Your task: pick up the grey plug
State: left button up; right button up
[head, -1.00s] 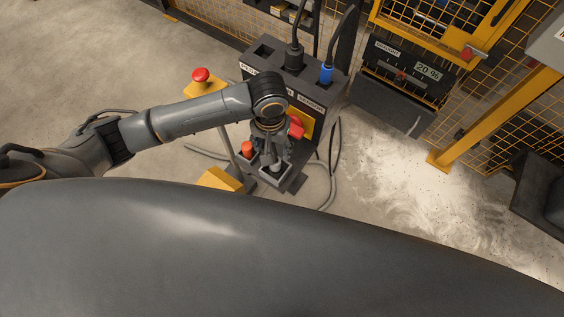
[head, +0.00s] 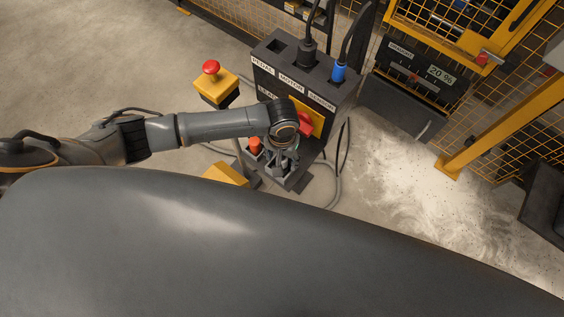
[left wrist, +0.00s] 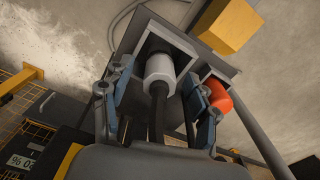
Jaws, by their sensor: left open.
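The grey plug (left wrist: 159,68) is a light grey cylinder with a black cable, standing in a square dark holder (left wrist: 140,25) in the left wrist view. My left gripper (left wrist: 160,85) is open, with one finger on each side of the plug and its cable. I cannot tell whether either finger touches it. In the head view my left gripper (head: 284,163) is over the low holder at the foot of the dark labelled box (head: 285,75), and hides most of the plug. My right gripper is not in view.
An orange plug (left wrist: 219,97) sits close beside one finger, also in the head view (head: 255,146). A black plug (head: 308,53) and a blue plug (head: 338,72) stand in the box top. A red switch (head: 305,122) is on its front. A red-button post (head: 211,67) stands left.

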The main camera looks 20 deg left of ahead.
pick_arm(q)
jog(key=c, duration=1.2)
grip_shut()
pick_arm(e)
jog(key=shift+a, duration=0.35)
pick_arm(q)
jog(key=shift+r, duration=0.1)
